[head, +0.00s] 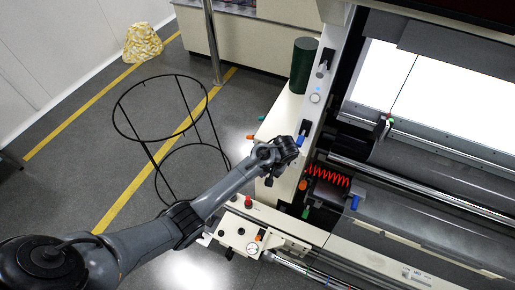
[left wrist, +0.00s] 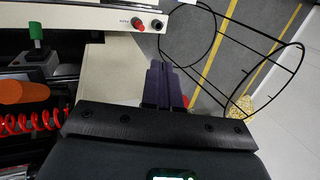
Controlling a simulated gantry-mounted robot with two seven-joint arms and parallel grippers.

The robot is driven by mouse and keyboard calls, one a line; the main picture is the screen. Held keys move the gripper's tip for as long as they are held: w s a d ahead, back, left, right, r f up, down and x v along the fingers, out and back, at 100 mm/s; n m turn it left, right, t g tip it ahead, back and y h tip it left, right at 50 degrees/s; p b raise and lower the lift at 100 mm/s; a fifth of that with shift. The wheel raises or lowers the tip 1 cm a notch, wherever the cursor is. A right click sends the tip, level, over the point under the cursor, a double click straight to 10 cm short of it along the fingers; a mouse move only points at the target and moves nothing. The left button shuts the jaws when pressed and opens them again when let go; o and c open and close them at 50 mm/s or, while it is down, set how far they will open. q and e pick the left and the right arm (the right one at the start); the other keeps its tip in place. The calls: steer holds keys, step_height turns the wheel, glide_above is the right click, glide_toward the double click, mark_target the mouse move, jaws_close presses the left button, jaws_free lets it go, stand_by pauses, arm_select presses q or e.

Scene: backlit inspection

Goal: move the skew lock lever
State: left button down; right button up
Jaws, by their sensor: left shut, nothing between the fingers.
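I cannot tell for sure which lever is the skew lock lever, as no label for it is readable. My left gripper (head: 288,150) is over the cream side frame of the machine, beside a blue-handled part (head: 300,140); I cannot tell if they touch. In the left wrist view its dark fingers (left wrist: 163,86) are together and empty. Other coloured handles are an orange one (head: 303,185), a green one (head: 305,212) and a blue one (head: 355,202). The left wrist view shows a green knob (left wrist: 36,32) and an orange knob (left wrist: 22,92). My right gripper is not in view.
A red coiled cable (head: 328,175) lies by the rollers. A control panel (head: 240,236) with buttons is at the front. A dark green cylinder (head: 303,65) stands on the machine's side. A black wire hoop stand (head: 172,130) and open floor are at left.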

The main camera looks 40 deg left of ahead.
arm_select(q)
steer(key=w+r+t, duration=0.2)
steer(key=w+r, duration=0.7)
steer(key=r, duration=0.1)
steer(key=s+a+f+p, duration=0.1)
steer(key=a+f, duration=0.5)
steer(key=f, duration=0.4)
steer(key=shift+a+f+p, duration=0.15)
steer(key=shift+a+p, duration=0.1)
steer(key=shift+p, duration=0.1)
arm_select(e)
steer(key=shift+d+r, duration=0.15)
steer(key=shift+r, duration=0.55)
arm_select(q)
steer(key=shift+s+f+t, duration=0.1)
steer(key=shift+t, duration=0.2)
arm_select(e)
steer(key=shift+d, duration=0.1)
